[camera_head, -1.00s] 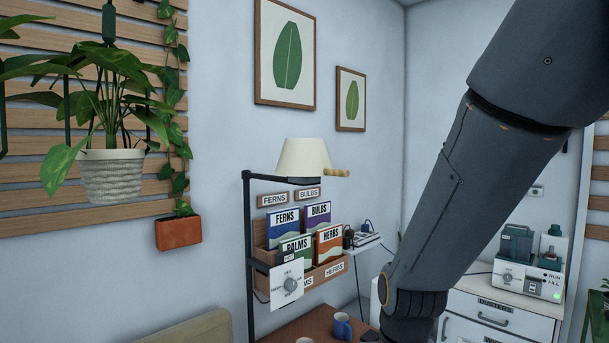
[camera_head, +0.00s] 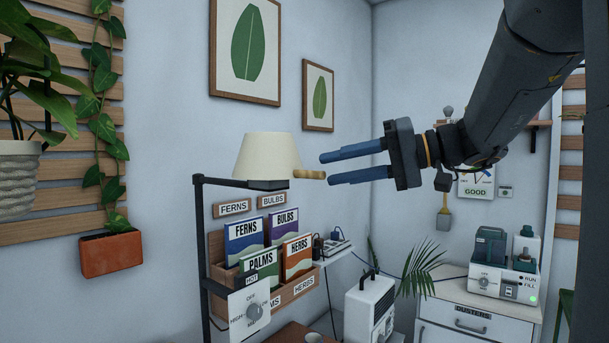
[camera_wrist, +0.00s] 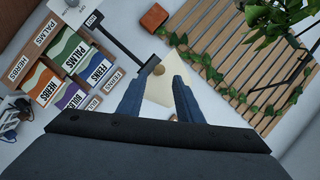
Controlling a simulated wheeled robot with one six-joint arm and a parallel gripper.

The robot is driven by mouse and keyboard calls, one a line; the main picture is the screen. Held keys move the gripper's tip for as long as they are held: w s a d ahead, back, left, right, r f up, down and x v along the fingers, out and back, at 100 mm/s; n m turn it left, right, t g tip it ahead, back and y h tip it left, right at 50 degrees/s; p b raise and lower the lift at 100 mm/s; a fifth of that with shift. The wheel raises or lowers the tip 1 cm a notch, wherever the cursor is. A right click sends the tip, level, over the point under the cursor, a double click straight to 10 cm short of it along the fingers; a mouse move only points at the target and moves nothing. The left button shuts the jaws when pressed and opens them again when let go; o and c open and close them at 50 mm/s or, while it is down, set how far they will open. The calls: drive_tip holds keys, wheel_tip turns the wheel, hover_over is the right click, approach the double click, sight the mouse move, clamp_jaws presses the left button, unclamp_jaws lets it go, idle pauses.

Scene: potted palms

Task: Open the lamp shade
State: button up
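The cream lamp shade (camera_head: 266,156) sits on a black stand arm (camera_head: 222,182) left of centre in the head view. A short wooden handle (camera_head: 309,174) sticks out from its lower right side. My gripper (camera_head: 325,168) is open and empty, its blue fingers pointing left at the handle's end. In the wrist view the shade (camera_wrist: 157,94) and the round end of the handle (camera_wrist: 159,70) show between my fingers (camera_wrist: 158,78). The fingertips look close to the handle, but I cannot tell whether they touch it.
A wall rack (camera_head: 288,293) with several seed packets hangs below the shade. A dial panel (camera_head: 250,312) is on the stand. A hanging plant pot (camera_head: 18,175) and a terracotta planter (camera_head: 111,254) are at left. A white heater (camera_head: 369,308) stands lower right.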

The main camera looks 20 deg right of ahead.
sight(308, 174)
drive_tip(key=shift+p+x, duration=1.1)
drive_tip(key=shift+x, duration=2.35)
drive_tip(key=shift+f, duration=0.15)
clamp_jaws()
